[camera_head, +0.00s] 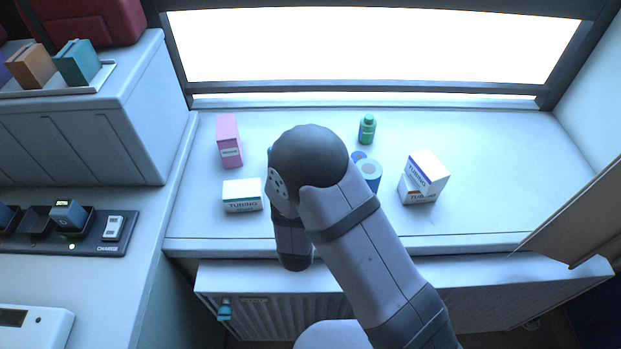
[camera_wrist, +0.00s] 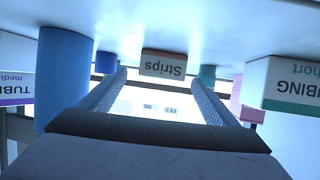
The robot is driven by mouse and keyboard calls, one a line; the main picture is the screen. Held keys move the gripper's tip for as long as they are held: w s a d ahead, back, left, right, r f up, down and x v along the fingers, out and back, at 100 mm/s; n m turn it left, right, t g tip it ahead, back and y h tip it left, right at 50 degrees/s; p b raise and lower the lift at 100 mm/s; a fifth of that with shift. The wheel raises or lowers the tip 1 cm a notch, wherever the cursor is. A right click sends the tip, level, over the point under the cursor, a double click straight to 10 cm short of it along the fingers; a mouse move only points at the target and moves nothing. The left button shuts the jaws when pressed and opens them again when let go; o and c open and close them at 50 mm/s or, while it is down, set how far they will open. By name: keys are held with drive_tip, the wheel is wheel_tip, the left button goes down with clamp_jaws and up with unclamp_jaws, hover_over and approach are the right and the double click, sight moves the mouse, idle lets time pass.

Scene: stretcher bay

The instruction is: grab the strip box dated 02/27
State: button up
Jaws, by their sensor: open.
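A small box labelled "Strips" (camera_wrist: 163,66) shows in the wrist view, upside down in the picture, beyond and between my fingers. Its label face is turned towards me; I can read no date on it. My gripper (camera_wrist: 159,84) is open, with one finger on each side of the view and nothing held. The box appears a little ahead of the fingertips and apart from them. In the head view my arm hides both the gripper and the strip box.
A blue cylinder (camera_wrist: 65,78) stands close by a finger. On the counter (camera_head: 480,130) are a white tubing box (camera_head: 242,196), a pink box (camera_head: 229,142), a green bottle (camera_head: 367,130), a blue roll (camera_head: 371,174) and stacked tubing boxes (camera_head: 426,174). The counter's right side is clear.

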drive_tip(key=shift+p+x, duration=1.25)
drive_tip(key=shift+x, duration=1.8)
drive_tip(key=shift+a, duration=0.15)
drive_tip(key=c, duration=1.1)
